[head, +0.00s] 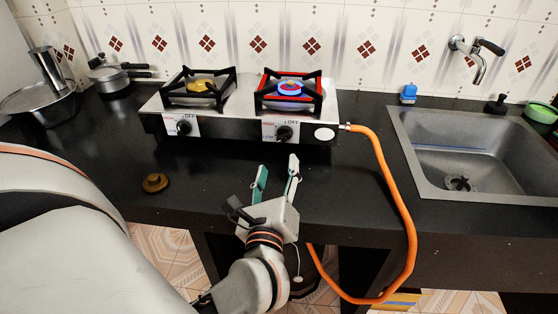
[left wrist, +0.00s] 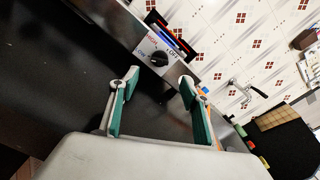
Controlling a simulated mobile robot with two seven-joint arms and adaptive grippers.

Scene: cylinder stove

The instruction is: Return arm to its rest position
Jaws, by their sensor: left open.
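My left gripper (head: 277,180) is open and empty, in front of the two-burner stove (head: 230,124) and apart from its right knob (head: 284,133). In the left wrist view its two green-padded fingers (left wrist: 155,92) stand apart, with the right knob (left wrist: 159,59) beyond them. The right burner (head: 290,88) glows blue and red; the left burner (head: 201,85) shows no flame. The left knob (head: 184,127) is on the stove's front panel. My right gripper is not in view.
An orange hose (head: 394,190) runs from the stove's right side down over the counter edge. A sink (head: 470,150) is at right. Metal pots (head: 112,78) and a bowl (head: 40,104) stand at left. A small brass piece (head: 155,183) lies near the front edge.

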